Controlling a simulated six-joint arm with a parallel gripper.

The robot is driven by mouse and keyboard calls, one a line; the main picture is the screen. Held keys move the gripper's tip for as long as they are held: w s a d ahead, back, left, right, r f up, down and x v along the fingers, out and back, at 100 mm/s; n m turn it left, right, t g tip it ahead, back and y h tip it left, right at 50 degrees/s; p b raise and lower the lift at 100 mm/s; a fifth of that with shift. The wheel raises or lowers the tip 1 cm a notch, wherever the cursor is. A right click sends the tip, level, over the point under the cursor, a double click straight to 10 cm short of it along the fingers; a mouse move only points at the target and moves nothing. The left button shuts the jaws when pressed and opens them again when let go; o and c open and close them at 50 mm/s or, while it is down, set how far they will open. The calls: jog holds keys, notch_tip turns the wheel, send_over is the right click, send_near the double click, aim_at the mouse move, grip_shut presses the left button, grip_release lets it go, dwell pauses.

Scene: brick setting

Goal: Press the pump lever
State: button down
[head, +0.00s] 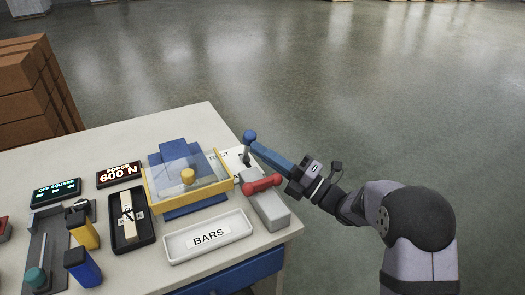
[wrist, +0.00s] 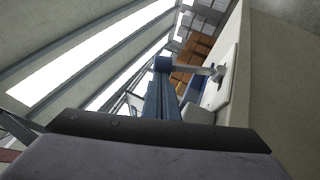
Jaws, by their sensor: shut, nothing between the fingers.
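A lever with a blue knob (head: 250,136) on a grey post stands upright on a pale plate at the table's right edge. The knob also shows in the wrist view (wrist: 162,64), with its grey post running right to a rounded base. My gripper (head: 258,148) reaches in from the right with its long blue fingers shut and empty. The fingertips are right at the knob; I cannot tell whether they touch it. In the wrist view the fingers (wrist: 162,82) point at the knob and partly cover it. Which lever is the pump lever is not labelled legibly.
A grey block with a red handle (head: 262,184) sits just in front of the blue-knobbed lever. A press with a clear yellow-edged guard (head: 160,196) stands to the left. A white BARS tray (head: 176,257) lies in front. Open floor lies beyond the table.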

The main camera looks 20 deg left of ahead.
aim_at(254, 132)
jog(key=r+m+h+p, duration=0.1)
jog(key=p, duration=0.1)
jog(key=w+a+r+h+p, duration=0.1)
jog(key=p, duration=0.1)
jog(key=shift+r+m, duration=0.25)
jog(key=shift+m, duration=0.15)
jog(key=shift+w+a+r+m+h+p, duration=0.1)
jog(key=shift+w+a+m+h+p, duration=0.15)
jog(key=shift+h+p, duration=0.45)
jog(key=shift+w+a+r+p, duration=0.15)
jog(key=shift+w+a+p, duration=0.2)
jog(key=shift+p, duration=0.6)
jog(key=w+a+r+h+p, duration=0.1)
jog(key=p, duration=0.2)
jog(key=shift+m, duration=0.35)
jog(key=w+a+g+h+p, duration=0.1)
jog(key=p, duration=0.2)
jog(key=shift+r+m+p, duration=0.3)
jog(key=shift+r, duration=0.05)
jog(key=shift+w+a+f+m+g+h+p, duration=0.2)
jog(key=shift+w+a+h+p, duration=0.25)
jog(key=shift+p, duration=0.55)
jog(key=shift+w+a+f+m+g+h+p, duration=0.15)
jog(key=shift+w+a+m+h+p, duration=0.1)
jog(key=shift+w+a+p, duration=0.6)
